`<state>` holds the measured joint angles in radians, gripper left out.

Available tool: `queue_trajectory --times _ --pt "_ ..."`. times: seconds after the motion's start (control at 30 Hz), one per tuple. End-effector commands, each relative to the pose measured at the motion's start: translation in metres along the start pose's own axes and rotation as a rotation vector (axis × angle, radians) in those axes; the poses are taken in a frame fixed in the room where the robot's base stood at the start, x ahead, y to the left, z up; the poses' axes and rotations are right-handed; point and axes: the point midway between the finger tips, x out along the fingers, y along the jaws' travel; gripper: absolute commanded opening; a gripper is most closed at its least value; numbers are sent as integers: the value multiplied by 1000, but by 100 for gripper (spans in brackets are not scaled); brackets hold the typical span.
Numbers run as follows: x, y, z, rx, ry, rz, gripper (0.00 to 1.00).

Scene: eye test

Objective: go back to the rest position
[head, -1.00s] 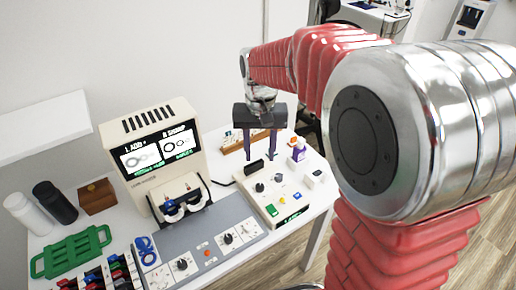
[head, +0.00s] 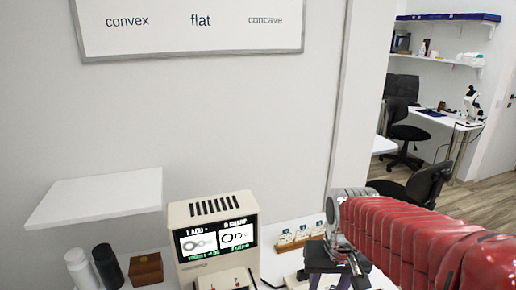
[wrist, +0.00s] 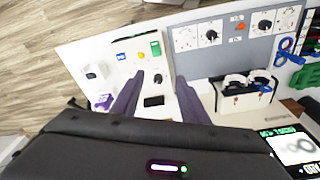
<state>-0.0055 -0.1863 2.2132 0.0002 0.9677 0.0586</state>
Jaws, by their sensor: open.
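My gripper (wrist: 159,77) is open and empty in the wrist view, its two purple fingers apart above the table. A white control box (wrist: 135,68) with a knob, buttons and a black slot piece lies beyond and beneath the fingers. In the head view my gripper (head: 335,268) is at the bottom edge, right of the beige machine (head: 213,208) with a lit screen, and its fingertips are cut off. The machine's dark eyepiece unit (wrist: 244,84) shows right of the fingers in the wrist view.
A white wall shelf (head: 100,200) juts out at the left, above a white bottle (head: 80,268), a black bottle (head: 107,266) and a wooden box (head: 146,268). A rack (head: 298,237) stands behind my gripper. A grey panel (wrist: 215,58) with dials lies by the control box.

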Motion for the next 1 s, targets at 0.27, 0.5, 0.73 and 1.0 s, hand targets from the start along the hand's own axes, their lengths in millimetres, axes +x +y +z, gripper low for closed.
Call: queue_trajectory --times 0.27,0.5,0.73,1.0 --pt "-21 3 38 -38 100 -3 40" --pt "-36 5 66 -54 187 -5 40" --pt "-52 6 88 -54 274 -7 40" --pt "-70 7 93 -53 345 -8 40"
